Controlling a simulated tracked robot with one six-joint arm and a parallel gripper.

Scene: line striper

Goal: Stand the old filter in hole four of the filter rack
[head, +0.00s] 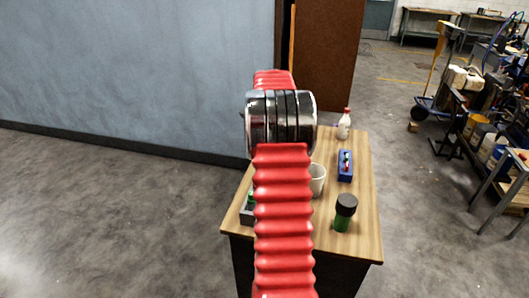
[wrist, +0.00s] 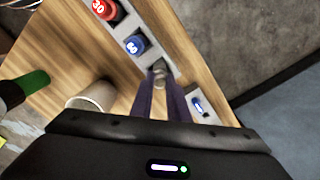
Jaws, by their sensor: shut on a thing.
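In the wrist view a long pale grey rack (wrist: 181,80) runs diagonally across the wooden tabletop. A red cap marked 30 (wrist: 104,8) and a blue cap marked 60 (wrist: 137,45) stand in it. Another blue piece (wrist: 198,105) shows further along, right of my fingers. My gripper (wrist: 159,82) is shut on a small greyish filter (wrist: 159,67), of which only the end shows between the fingertips. It is over or in the rack beyond the 60 cap; I cannot tell how deep. In the head view my arm hides the gripper and most of the grey rack (head: 246,215).
A blue-grey wall stands left; the floor beside the table is open.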

